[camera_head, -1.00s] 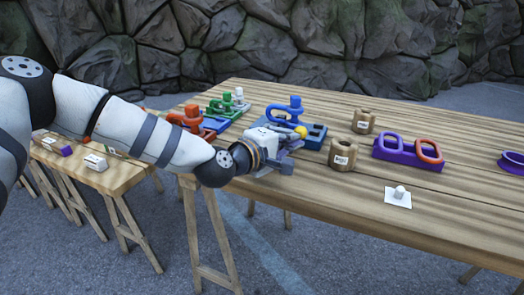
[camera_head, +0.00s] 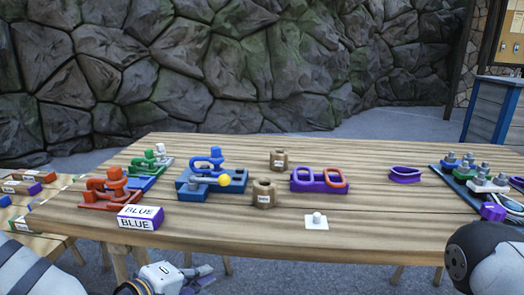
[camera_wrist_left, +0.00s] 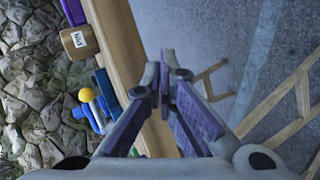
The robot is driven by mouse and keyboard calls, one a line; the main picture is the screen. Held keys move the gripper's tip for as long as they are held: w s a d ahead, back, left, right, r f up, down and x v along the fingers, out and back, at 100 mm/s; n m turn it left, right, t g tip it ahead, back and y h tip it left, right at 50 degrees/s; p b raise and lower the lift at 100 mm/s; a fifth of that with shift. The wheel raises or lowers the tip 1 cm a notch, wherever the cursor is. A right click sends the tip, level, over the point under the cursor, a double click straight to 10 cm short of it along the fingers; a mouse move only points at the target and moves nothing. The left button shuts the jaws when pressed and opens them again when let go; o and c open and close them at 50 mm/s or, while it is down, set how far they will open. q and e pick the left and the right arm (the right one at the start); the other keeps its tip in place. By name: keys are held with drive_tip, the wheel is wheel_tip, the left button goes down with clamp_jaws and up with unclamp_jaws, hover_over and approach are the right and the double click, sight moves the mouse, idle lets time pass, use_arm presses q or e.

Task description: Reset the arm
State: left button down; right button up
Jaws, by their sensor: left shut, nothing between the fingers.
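My left gripper (camera_head: 203,275) is low at the bottom of the head view, in front of the wooden table's near edge. It is shut and empty, apart from everything on the table. In the left wrist view its purple-grey fingers (camera_wrist_left: 165,75) meet at the tips, with the table edge and floor beyond them. My left arm (camera_head: 30,272) lies in the bottom left corner of the head view. My right arm (camera_head: 480,258) shows only as a link at the bottom right; its gripper is out of view.
The wooden table (camera_head: 235,232) holds a purple-white BLUE block (camera_head: 140,217), a red clamp-like device (camera_head: 103,193), a blue one with a yellow ball (camera_head: 225,179), brown spools (camera_head: 264,195), a purple holder (camera_head: 305,180) and a white pad (camera_head: 316,225). A lower bench (camera_head: 55,245) stands at left.

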use_arm(q)
drive_tip(key=s+f+m+g+y, duration=0.2)
drive_tip(key=s+f+m+g, duration=0.5)
drive_tip(key=s+f, duration=1.2)
drive_tip(key=s+a+m+g+y, duration=0.1)
drive_tip(key=s+a+m+g, duration=0.1)
drive_tip(key=s, duration=0.7)
drive_tip(key=s+a+f+m+g+y, duration=0.1)
drive_tip(key=s+a+g, duration=0.3)
drive_tip(key=s, duration=0.6)
drive_tip(key=shift+a+f+m+y, duration=0.3)
drive_tip(key=shift+a+m+y, duration=0.2)
drive_tip(key=shift+a+y, duration=0.3)
